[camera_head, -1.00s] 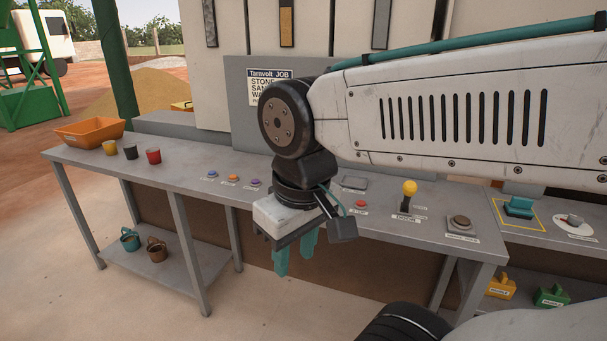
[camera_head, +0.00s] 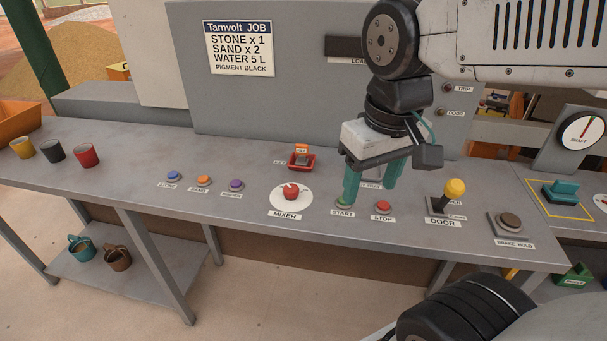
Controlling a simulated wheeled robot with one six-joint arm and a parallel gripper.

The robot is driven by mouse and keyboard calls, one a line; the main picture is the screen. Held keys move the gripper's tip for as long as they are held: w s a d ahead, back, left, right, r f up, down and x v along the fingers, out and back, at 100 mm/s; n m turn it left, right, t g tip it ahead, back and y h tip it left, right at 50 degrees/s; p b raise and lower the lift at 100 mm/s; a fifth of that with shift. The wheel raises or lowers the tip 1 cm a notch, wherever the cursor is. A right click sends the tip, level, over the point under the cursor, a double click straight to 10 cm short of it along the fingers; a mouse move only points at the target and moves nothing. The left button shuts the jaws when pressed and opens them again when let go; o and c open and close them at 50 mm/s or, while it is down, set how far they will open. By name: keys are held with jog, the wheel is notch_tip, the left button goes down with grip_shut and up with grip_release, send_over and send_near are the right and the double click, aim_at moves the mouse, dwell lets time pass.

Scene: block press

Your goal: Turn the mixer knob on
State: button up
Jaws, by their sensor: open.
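The mixer knob (camera_head: 291,192) is red and round, with a small light mark on top. It sits on a white round dial plate (camera_head: 280,202) above the label MIXER, near the middle of the grey bench. My gripper (camera_head: 372,186) points down with its two teal fingers apart and nothing between them. It is to the right of the knob and apart from it, over the START button area. The left fingertip overlaps the green START button (camera_head: 344,203) in the picture; I cannot tell whether it touches.
A red key holder (camera_head: 302,160) is behind the knob. Blue (camera_head: 173,176), orange (camera_head: 204,180) and purple (camera_head: 236,185) buttons lie left. The bench around the knob is clear.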

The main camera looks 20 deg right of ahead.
jog(key=w+a+f, duration=0.1)
jog(key=w+f, duration=0.2)
jog(key=w, duration=1.2)
jog(key=n+g, duration=0.1)
jog(key=n, duration=0.1)
send_over(291, 188)
notch_tip(291, 188, down, 9)
notch_tip(291, 188, down, 8)
jog(key=shift+r, duration=0.1)
jog(key=shift+c, duration=0.3)
jog(key=c, duration=0.9)
